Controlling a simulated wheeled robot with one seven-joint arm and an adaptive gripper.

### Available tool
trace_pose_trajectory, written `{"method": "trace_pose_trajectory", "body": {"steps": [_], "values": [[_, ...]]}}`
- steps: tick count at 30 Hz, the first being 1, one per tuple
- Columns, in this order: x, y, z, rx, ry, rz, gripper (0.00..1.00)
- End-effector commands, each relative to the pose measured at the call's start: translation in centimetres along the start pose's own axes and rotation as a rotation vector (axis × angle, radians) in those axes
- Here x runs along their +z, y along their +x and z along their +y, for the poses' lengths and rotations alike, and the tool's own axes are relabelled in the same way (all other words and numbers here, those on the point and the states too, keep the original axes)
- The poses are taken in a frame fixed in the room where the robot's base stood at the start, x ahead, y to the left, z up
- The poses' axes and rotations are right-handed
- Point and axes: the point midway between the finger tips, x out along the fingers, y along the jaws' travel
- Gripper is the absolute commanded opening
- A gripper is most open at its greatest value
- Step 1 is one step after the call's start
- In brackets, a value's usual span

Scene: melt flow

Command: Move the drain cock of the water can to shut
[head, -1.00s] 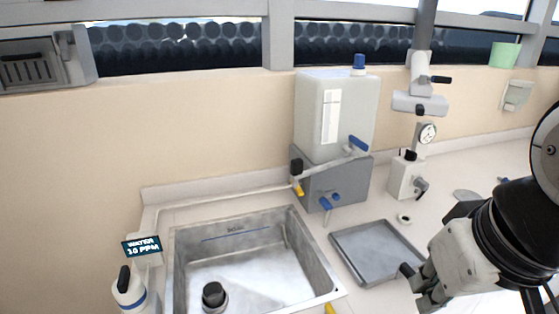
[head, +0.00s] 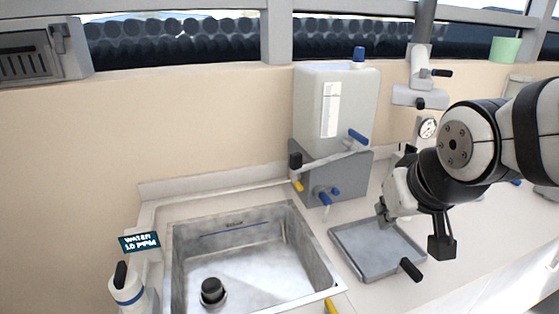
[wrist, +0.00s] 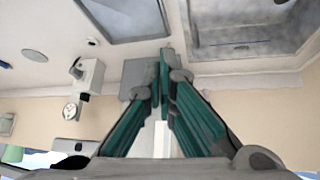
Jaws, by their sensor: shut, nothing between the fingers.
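The water can (head: 350,98) is a pale white tank with a blue cap, standing on a grey box stand (head: 350,168) behind the sink. A blue lever (head: 358,136) sits low on its front, at a pipe running left. Blue-handled valve parts (head: 328,192) stick out below, on the stand's front. Which is the drain cock I cannot tell for sure. My gripper (head: 382,213) is above the tray, right of and apart from the valves. In the wrist view my gripper (wrist: 163,68) is shut and empty. Its fingers hide much of the can and stand there.
A metal sink (head: 320,262) lies front left, with a shallow grey tray (head: 350,250) to its right. A gauge (head: 427,127) and a white device (wrist: 88,75) stand right of the can. A yellow-tipped pipe end (head: 297,186) hangs by the stand's left side.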

Motion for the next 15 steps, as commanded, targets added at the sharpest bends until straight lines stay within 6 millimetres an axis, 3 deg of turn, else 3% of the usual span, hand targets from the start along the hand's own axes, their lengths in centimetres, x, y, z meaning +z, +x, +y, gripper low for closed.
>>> {"method": "trace_pose_trajectory", "body": {"steps": [1,6,15], "values": [[-1.4,2.2,0.0,0.001,-0.009,0.031,0.00],[-6.5,8.2,-0.4,-0.010,-0.037,0.188,0.00],[-12.4,17.9,-2.7,-0.084,-0.086,0.463,0.00]]}}
